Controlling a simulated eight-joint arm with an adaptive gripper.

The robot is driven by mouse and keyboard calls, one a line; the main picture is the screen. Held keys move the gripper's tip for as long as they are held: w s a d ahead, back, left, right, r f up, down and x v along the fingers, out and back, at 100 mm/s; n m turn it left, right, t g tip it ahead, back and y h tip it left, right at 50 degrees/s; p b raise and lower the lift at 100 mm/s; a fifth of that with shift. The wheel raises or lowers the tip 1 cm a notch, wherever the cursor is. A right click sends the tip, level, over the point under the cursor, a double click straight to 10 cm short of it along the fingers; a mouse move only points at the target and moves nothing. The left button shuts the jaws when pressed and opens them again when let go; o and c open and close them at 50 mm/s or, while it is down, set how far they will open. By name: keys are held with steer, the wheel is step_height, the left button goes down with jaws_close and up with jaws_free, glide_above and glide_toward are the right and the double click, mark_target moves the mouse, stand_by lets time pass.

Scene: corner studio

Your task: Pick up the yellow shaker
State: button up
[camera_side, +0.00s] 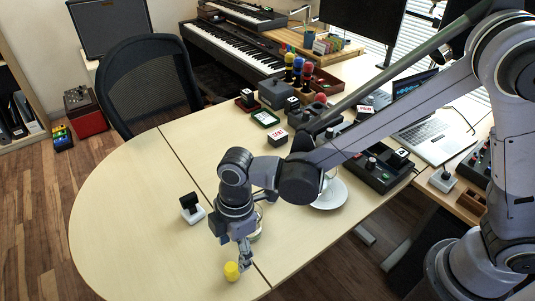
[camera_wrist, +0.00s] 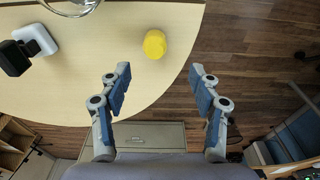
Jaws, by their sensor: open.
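The yellow shaker (camera_side: 231,271) stands on the pale table near its rounded front edge. In the wrist view the yellow shaker (camera_wrist: 154,44) lies just beyond the fingertips, roughly between their lines. My gripper (camera_side: 245,262) points down close beside the shaker, to its right in the side view. In the wrist view my gripper (camera_wrist: 160,70) has its two blue-padded fingers spread wide, with nothing between them. I cannot tell whether a finger touches the shaker.
A white block with a black top (camera_side: 191,208) stands to the left; it also shows in the wrist view (camera_wrist: 35,38). A clear glass rim (camera_wrist: 72,4) is at the wrist view's top. A white saucer (camera_side: 330,194) lies right of my arm. The table's left is clear.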

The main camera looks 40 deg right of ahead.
mark_target(231, 266)
steer(key=f, duration=0.4)
steer(key=shift+a+f, duration=0.25)
steer(key=shift+w+a+f, duration=0.1)
steer(key=shift+w+f, duration=0.05)
steer(key=shift+f, duration=0.7)
steer(key=shift+w+a+f, duration=0.1)
steer(key=shift+a+f, duration=0.05)
steer(key=shift+f, duration=0.75)
steer(key=shift+w+a+f, duration=0.1)
steer(key=shift+w+f, duration=0.05)
steer(key=shift+f, duration=0.7)
steer(key=c, duration=1.2)
